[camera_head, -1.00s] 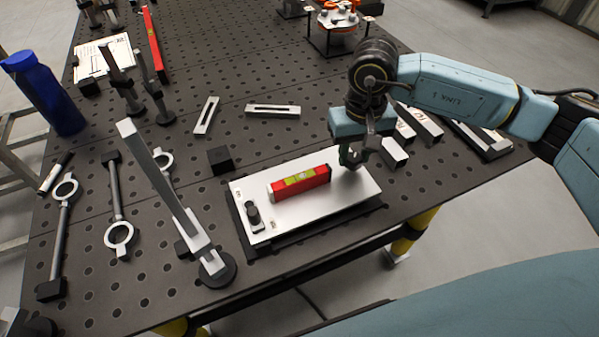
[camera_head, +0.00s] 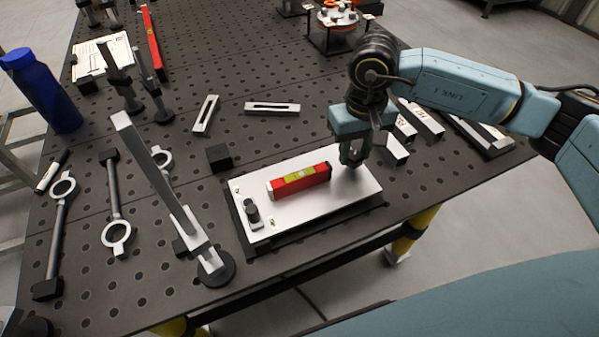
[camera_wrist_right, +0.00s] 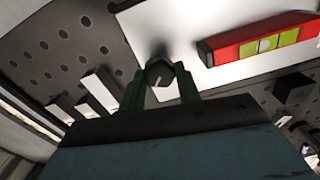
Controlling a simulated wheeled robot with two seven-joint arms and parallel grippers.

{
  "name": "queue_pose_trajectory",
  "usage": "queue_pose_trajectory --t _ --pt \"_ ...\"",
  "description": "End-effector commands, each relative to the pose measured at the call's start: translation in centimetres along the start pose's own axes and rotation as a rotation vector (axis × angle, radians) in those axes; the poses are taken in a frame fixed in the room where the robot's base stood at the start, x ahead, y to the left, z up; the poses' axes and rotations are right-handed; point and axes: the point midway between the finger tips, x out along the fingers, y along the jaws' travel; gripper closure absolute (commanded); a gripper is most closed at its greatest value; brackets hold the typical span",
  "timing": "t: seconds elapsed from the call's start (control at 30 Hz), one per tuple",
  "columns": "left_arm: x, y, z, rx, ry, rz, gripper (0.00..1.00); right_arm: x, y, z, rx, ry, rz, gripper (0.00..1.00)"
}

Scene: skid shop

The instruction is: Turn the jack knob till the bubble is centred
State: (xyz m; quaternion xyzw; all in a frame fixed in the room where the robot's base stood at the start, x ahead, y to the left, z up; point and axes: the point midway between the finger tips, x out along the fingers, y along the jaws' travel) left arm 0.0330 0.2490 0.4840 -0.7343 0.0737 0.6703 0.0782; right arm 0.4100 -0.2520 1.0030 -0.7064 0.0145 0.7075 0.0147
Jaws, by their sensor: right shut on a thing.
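A red spirit level (camera_head: 300,181) with a yellow-green vial lies on a white plate (camera_head: 310,206); it also shows in the right wrist view (camera_wrist_right: 262,42). The bubble is too small to place in the head view. My right gripper (camera_head: 352,160) points down at the plate's right end. In the right wrist view its two green fingers are shut on the dark jack knob (camera_wrist_right: 159,73), one finger on each side. The knob is mostly hidden by the gripper in the head view. My left gripper is not in view.
A dark knob-like post (camera_head: 252,212) stands at the plate's left end. A tall clamp (camera_head: 170,195) stands left of the plate, and a black block (camera_head: 219,158) behind it. Pale bars (camera_head: 420,120) lie right of my gripper. A blue bottle (camera_head: 42,90) stands far left.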

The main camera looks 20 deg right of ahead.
Motion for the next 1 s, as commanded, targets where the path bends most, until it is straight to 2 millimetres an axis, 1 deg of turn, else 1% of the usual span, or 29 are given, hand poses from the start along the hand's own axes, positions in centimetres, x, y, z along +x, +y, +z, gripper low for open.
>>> queue_pose_trajectory --t 0.03,0.1,0.6,0.73,1.0 --pt "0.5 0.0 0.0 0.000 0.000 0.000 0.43 -0.2 -0.1 -0.2 -0.025 0.009 -0.004 0.85" --pt "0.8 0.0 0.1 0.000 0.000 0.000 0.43 -0.1 -0.1 -0.2 -0.060 0.009 -0.004 0.85" --pt "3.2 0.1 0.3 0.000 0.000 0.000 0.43 -0.2 -0.1 -0.1 -0.302 0.009 -0.003 0.85" --pt "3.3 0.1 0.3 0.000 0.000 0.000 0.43 -0.3 -0.1 -0.1 -0.330 0.008 -0.003 0.85" --pt "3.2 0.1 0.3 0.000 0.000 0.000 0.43 -0.4 -0.1 -0.1 -0.332 0.007 -0.003 0.85"
